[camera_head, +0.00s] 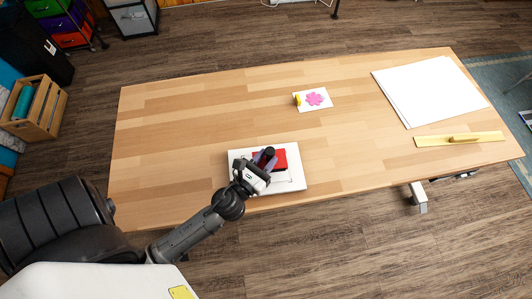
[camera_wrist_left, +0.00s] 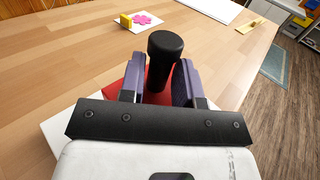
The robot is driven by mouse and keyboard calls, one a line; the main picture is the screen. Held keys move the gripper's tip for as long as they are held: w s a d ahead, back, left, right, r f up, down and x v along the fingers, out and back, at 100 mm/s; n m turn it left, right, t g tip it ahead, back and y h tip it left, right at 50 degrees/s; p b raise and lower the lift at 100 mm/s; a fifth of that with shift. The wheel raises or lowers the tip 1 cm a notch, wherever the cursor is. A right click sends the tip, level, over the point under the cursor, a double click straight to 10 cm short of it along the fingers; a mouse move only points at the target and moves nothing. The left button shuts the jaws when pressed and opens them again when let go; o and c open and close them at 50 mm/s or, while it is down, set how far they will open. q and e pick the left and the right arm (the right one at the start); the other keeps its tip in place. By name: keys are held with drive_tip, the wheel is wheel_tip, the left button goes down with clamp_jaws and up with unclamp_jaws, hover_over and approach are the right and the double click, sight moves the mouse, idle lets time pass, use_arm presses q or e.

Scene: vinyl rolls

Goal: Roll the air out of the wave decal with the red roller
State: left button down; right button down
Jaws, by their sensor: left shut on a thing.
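My left gripper (camera_head: 264,161) is over a white board (camera_head: 291,185) near the table's front edge. It is shut on the black upright handle of the red roller (camera_head: 269,153). In the left wrist view the handle (camera_wrist_left: 165,45) stands up between the two purple fingers (camera_wrist_left: 158,78). A flat red area (camera_head: 281,160) lies on the board under and beside the gripper; I cannot tell how much of it is roller and how much is decal. The wave decal's outline is hidden by the gripper and arm. My right gripper is not in view.
A small white card with a pink flower decal (camera_head: 315,99) and a yellow block (camera_head: 297,99) lies at the back middle. White sheets (camera_head: 430,90) lie at the right, with a yellow strip (camera_head: 460,139) in front. The wooden table (camera_head: 190,130) is clear at the left.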

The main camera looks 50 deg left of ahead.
use_arm(q)
drive_tip(key=shift+f, duration=0.3)
drive_tip(key=shift+f+b, duration=0.6)
drive_tip(key=shift+b, duration=0.15)
drive_tip(key=shift+f+b, duration=0.65)
drive_tip(key=shift+f, duration=0.05)
drive_tip(key=shift+d, duration=0.1)
drive_tip(key=shift+s+d, duration=0.25)
drive_tip(key=shift+d, duration=0.05)
drive_tip(key=shift+s+d+b, duration=0.35)
drive_tip(key=shift+s+d, duration=0.35)
drive_tip(key=shift+d, duration=0.3)
drive_tip(key=shift+w+a, duration=0.1)
drive_tip(key=shift+a, duration=0.05)
